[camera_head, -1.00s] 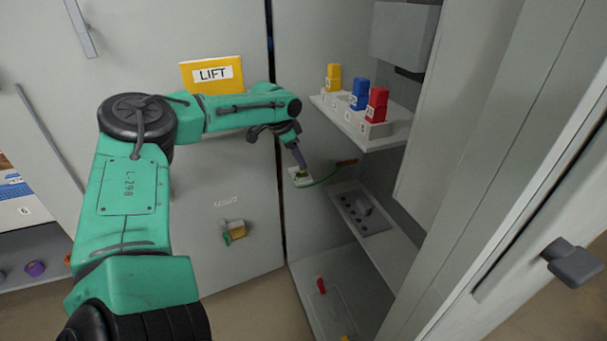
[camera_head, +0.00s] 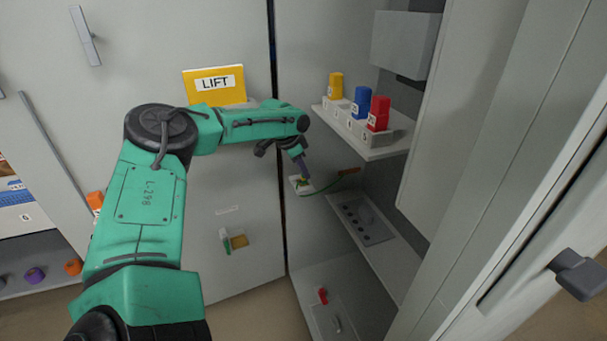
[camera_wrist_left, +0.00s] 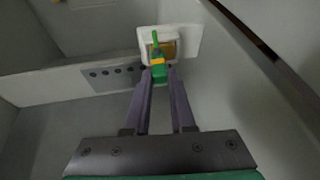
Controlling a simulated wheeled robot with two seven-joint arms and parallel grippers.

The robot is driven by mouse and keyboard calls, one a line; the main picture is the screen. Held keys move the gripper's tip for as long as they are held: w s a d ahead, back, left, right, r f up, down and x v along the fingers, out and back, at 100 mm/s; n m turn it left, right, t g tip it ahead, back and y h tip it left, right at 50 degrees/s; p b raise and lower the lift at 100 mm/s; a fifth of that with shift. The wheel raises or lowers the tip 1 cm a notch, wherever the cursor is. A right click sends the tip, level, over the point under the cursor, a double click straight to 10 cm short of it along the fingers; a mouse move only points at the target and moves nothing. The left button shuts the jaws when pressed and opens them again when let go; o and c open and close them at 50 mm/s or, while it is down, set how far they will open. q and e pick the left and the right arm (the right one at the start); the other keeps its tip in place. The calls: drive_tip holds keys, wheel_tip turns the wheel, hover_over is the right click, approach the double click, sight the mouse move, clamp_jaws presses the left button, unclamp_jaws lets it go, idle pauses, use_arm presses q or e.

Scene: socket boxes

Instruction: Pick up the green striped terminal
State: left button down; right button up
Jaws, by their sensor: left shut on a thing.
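The green striped terminal (camera_wrist_left: 159,72), green with a yellow band, sits between the fingertips of my left gripper (camera_wrist_left: 160,76) in the left wrist view. The gripper is shut on it. A white socket box (camera_wrist_left: 185,40) with a yellowish opening is right behind the terminal; I cannot tell whether the terminal is still seated in it. In the head view my left gripper (camera_head: 305,176) points down at the small white box (camera_head: 293,181) on the cabinet's inner wall. My right gripper is not in view.
A shelf (camera_head: 390,150) with yellow, blue and red blocks (camera_head: 379,113) stands right of the gripper. Below it is a lower shelf with a grey panel (camera_head: 366,220). A yellow LIFT sign (camera_head: 214,96) is behind my arm. An open door (camera_head: 500,240) bounds the right side.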

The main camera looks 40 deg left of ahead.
use_arm(q)
wheel_tip(320, 180, up, 20)
drive_tip(key=p, duration=0.4)
drive_tip(key=shift+f+p, duration=0.15)
drive_tip(key=shift+p, duration=0.15)
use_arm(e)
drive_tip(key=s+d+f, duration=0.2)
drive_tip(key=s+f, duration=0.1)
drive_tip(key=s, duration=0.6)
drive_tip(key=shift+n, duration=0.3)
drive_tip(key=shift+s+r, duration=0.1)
use_arm(q)
drive_tip(key=shift+p, duration=0.8)
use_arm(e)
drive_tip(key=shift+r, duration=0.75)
use_arm(q)
drive_tip(key=shift+a+f, duration=0.1)
drive_tip(key=shift+f, duration=0.05)
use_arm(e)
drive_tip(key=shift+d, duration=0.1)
